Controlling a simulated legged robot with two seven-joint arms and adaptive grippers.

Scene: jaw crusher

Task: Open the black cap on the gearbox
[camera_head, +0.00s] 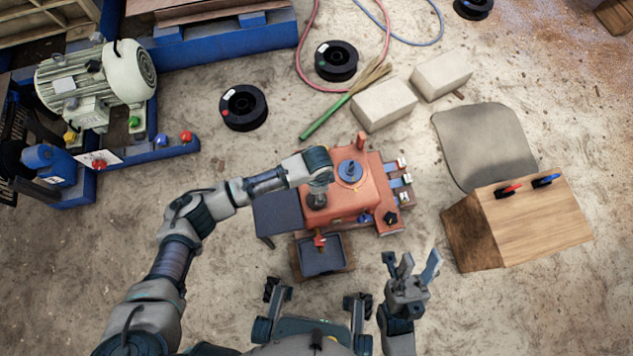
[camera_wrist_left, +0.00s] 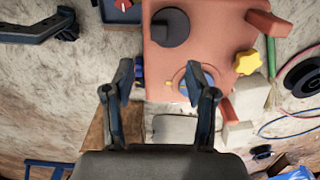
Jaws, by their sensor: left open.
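The red gearbox (camera_head: 345,205) stands on the floor in the middle of the head view. The black cap (camera_wrist_left: 171,27) is a dark round knob on its top, near the upper edge of the left wrist view. My left gripper (camera_wrist_left: 158,72) is open and empty above the gearbox, its fingers apart with the cap beyond their tips. In the head view, my left wrist hides part of the gearbox and my left fingers do not show clearly. My right gripper (camera_head: 410,264) is open and empty, below and to the right of the gearbox.
A dark tray (camera_head: 322,258) sits in front. A wooden box (camera_head: 530,220) stands right, concrete blocks (camera_head: 384,105) behind, a motor (camera_head: 95,78) far left.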

